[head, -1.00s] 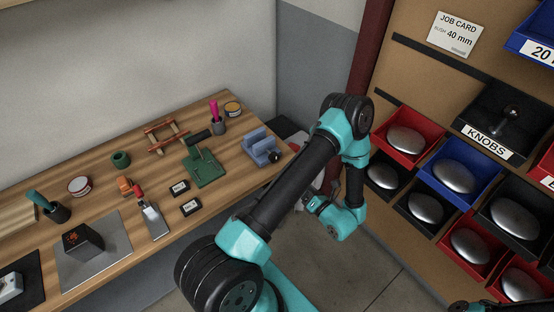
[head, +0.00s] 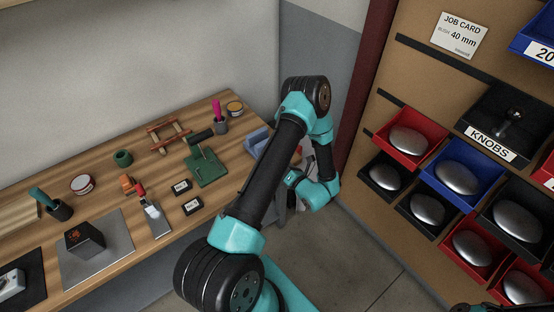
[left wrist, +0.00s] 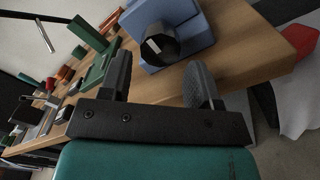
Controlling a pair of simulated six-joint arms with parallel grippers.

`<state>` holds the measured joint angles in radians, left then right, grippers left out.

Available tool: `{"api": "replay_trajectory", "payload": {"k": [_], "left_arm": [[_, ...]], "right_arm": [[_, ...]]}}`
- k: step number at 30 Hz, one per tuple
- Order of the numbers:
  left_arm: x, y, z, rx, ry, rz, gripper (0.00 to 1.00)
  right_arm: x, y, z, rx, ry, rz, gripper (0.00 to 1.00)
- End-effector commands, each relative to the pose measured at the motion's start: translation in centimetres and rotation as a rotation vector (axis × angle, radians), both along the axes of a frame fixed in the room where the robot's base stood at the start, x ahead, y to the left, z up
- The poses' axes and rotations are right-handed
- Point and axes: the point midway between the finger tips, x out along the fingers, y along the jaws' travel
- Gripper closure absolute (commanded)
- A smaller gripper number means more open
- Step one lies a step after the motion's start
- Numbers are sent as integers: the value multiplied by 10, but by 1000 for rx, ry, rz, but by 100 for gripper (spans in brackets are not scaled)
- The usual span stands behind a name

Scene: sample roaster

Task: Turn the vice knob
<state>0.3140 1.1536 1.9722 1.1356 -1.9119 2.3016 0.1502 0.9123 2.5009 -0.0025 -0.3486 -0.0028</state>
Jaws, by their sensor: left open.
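The blue vice (head: 256,143) sits at the right end of the wooden bench, partly hidden by my left arm in the head view. The left wrist view shows its blue body (left wrist: 188,45) close up. Its black knob (left wrist: 160,45), with a pale flat face, points toward my left gripper (left wrist: 159,66). That gripper is open and empty, with one finger on each side of the knob's line. The knob appears just beyond the fingertips, and I cannot tell whether they touch. In the head view my left arm hides the knob.
A green tool stand (head: 206,166) is left of the vice on the bench (head: 112,187), with two small black boxes and a scraper. On the right, a wall rack holds bins of metal discs and a bin labelled KNOBS (head: 508,120). Bare floor (head: 345,262) lies between.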

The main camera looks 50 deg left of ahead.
Motion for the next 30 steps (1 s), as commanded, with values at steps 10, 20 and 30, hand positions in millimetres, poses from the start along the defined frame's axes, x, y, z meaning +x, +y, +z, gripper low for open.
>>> {"api": "replay_trajectory", "payload": {"k": [10,20,30], "left_arm": [[4,39,0,0,0,1,43],[4,41,0,0,0,0,45],[4,41,0,0,1,0,77]], "right_arm": [[0,0,0,0,0,0,57],[0,0,0,0,0,0,57],[0,0,0,0,0,0,57]]}}
